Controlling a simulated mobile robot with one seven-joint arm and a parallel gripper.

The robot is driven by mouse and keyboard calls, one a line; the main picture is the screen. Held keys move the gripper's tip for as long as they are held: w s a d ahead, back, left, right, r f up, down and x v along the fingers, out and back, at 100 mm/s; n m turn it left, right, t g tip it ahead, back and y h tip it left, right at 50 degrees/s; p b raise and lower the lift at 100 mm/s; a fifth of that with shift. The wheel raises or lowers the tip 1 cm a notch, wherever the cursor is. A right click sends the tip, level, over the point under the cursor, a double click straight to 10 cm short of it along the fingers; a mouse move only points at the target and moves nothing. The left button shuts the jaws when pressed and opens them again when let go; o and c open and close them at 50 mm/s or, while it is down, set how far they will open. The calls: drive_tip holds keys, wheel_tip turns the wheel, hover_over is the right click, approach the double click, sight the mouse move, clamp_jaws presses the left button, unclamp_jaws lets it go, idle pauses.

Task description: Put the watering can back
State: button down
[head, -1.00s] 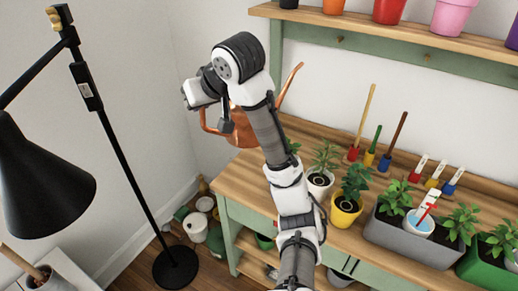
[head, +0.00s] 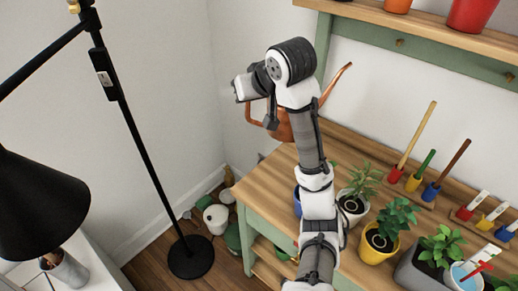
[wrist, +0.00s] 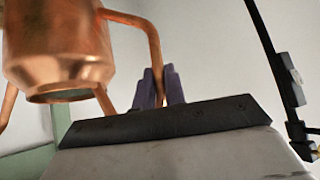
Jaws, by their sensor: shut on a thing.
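The copper watering can (head: 283,127) is in the air near the back left end of the bench, partly hidden behind my arm in the head view. Its thin spout (head: 340,82) points up and right. My gripper (head: 270,118) is shut on its handle. In the wrist view the can's body (wrist: 60,45) is at upper left, and the purple fingers (wrist: 160,88) close around the handle (wrist: 153,45). The wooden bench top (head: 262,187) is below the can. The can appears apart from the bench.
Potted plants, including a yellow pot (head: 378,246), and upright colored-base tools (head: 412,170) stand on the bench. A shelf (head: 430,35) with pots runs above. A black floor lamp (head: 148,150) stands left. The bench's left end has bare room. Pots lie on the floor (head: 215,215).

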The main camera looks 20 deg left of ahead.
wheel_tip(320, 180, down, 16)
drive_tip(key=shift+p, duration=0.35)
idle(0.4)
drive_tip(key=c, duration=1.5)
unclamp_jaws()
drive_tip(key=shift+f, duration=0.1)
drive_tip(key=shift+o, duration=0.2)
drive_tip(key=v, duration=1.2)
